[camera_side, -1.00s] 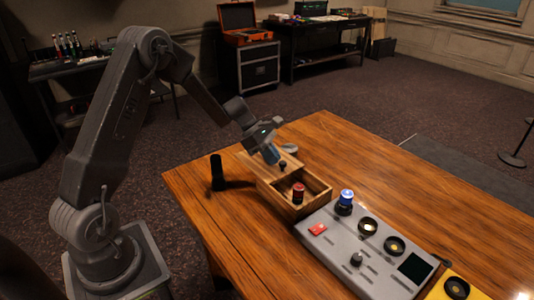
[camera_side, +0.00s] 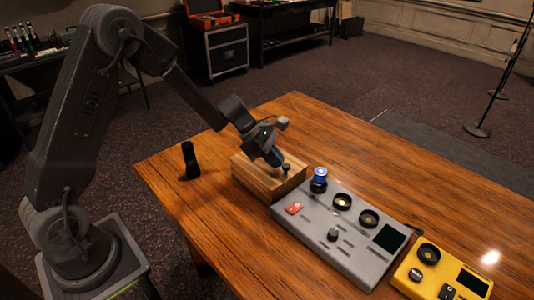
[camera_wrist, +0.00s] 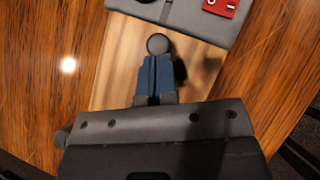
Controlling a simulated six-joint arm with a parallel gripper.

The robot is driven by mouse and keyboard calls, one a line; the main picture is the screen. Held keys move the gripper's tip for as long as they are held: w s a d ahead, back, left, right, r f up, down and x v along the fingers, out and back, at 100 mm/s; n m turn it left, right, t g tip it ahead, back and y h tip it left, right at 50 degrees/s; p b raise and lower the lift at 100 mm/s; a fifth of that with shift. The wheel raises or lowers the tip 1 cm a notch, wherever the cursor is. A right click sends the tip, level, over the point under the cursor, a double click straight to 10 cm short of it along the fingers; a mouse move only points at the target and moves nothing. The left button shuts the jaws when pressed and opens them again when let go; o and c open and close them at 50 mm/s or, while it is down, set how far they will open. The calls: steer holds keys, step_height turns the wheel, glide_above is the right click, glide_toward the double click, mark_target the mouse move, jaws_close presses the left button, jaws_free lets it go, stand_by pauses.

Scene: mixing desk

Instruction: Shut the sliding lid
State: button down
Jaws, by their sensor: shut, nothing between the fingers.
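The wooden box (camera_side: 262,185) stands on the table beside the grey panel, and no opening shows in its top. Its light wooden lid (camera_wrist: 119,62) lies flat over it and reaches close to the panel's edge in the wrist view. A dark round knob (camera_side: 286,168) stands on the lid near the panel end; it also shows in the wrist view (camera_wrist: 158,44). My gripper (camera_side: 279,161) is shut and empty, its blue fingertips right behind the knob. They look to touch or nearly touch it. The box's inside is hidden.
The grey panel (camera_side: 340,235) with a blue-topped knob (camera_side: 319,180) and a red switch (camera_side: 294,208) stands close to the box. A yellow unit (camera_side: 440,272) is at the lower right. A black cylinder (camera_side: 190,160) stands at the left. The table's back right is clear.

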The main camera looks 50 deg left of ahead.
mark_target(259, 166)
steer(key=shift+s+d, duration=0.1)
steer(key=shift+d, duration=0.15)
steer(key=shift+s+a, duration=0.1)
steer(key=shift+a, duration=0.15)
steer(key=a, duration=0.1)
steer(key=s+a+r, duration=0.1)
steer(key=a, duration=0.2)
steer(key=shift+s+a+r, duration=0.15)
steer(key=shift+s+r, duration=0.15)
steer(key=v, duration=0.8)
steer(key=s+d+r+m+y, duration=0.3)
steer(key=s+d+r+m, duration=0.45)
steer(key=s+m, duration=0.3)
steer(key=s+d+r+m+t+y, duration=0.1)
steer(key=s+r+m+y, duration=0.2)
steer(key=s+m, duration=0.9)
steer(key=shift+d+m+t+y, duration=0.2)
steer(key=shift+m+t+y, duration=0.2)
steer(key=shift+m+y, duration=0.1)
steer(key=shift+s+r, duration=0.15)
